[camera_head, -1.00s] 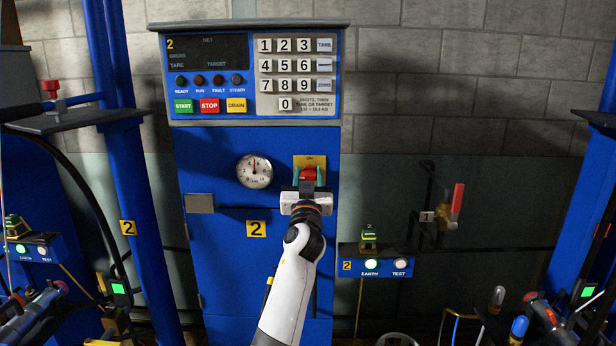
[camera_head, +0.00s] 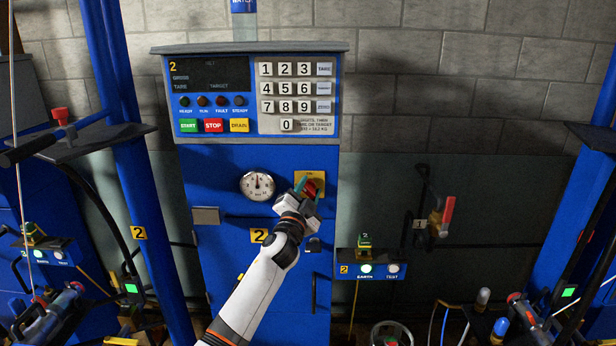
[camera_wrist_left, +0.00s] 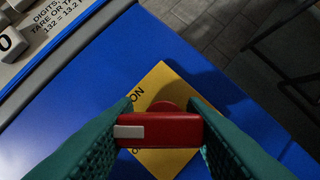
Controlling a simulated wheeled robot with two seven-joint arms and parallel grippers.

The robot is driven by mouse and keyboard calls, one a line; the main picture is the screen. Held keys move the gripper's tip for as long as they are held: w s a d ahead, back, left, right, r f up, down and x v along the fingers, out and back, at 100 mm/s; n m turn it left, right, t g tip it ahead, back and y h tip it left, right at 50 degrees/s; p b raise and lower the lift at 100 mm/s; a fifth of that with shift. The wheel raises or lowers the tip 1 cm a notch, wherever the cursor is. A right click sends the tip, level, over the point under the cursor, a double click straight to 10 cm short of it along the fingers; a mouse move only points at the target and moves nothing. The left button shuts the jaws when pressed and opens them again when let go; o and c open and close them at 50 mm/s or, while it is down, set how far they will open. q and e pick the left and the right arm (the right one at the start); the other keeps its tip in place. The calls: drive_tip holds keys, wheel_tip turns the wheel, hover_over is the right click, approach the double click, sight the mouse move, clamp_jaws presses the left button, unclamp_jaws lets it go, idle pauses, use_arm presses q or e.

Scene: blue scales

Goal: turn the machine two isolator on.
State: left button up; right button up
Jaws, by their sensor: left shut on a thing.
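The machine two isolator is a red handle (camera_head: 312,186) on a yellow plate (camera_head: 317,176), on the blue cabinet below the keypad. My left gripper (camera_head: 306,189) is shut on the handle and tilted clockwise in the head view. In the left wrist view the red handle (camera_wrist_left: 165,130) lies level between my teal fingers, with a white mark at its left end. The yellow plate (camera_wrist_left: 161,85) behind it looks tilted there. The word ON shows at its upper left; other lettering is mostly hidden by a finger. My right gripper is not in view.
The cabinet's keypad panel (camera_head: 295,98) is above the isolator, and a round gauge (camera_head: 257,186) is to its left. A small box with EARTH and TEST lamps (camera_head: 368,269) is at the lower right. A red-handled valve (camera_head: 447,215) is on the wall farther right.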

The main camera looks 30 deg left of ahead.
use_arm(q)
drive_tip(key=m+p, duration=0.2)
drive_tip(key=p, duration=0.1)
drive_tip(key=m+g+h+p, duration=0.1)
drive_tip(key=m+p, duration=0.2)
drive_tip(key=m+g+h+p, duration=0.1)
drive_tip(key=m+p, duration=0.1)
drive_tip(key=p, duration=0.1)
drive_tip(key=shift+d+r+m, duration=0.1)
drive_tip(key=shift+r+m, duration=0.15)
drive_tip(key=shift+m, duration=0.05)
drive_tip(key=shift+f+m+g+p, duration=0.25)
drive_tip(key=shift+m+g+p, duration=0.15)
drive_tip(key=shift+m+p, duration=0.75)
drive_tip(key=o, duration=1)
drive_tip(key=shift+n, duration=0.25)
drive_tip(key=s+b, duration=0.1)
drive_tip(key=s, duration=1.1)
drive_tip(key=shift+d+b, duration=0.3)
drive_tip(key=shift+d, duration=0.1)
drive_tip(key=shift+w, duration=0.1)
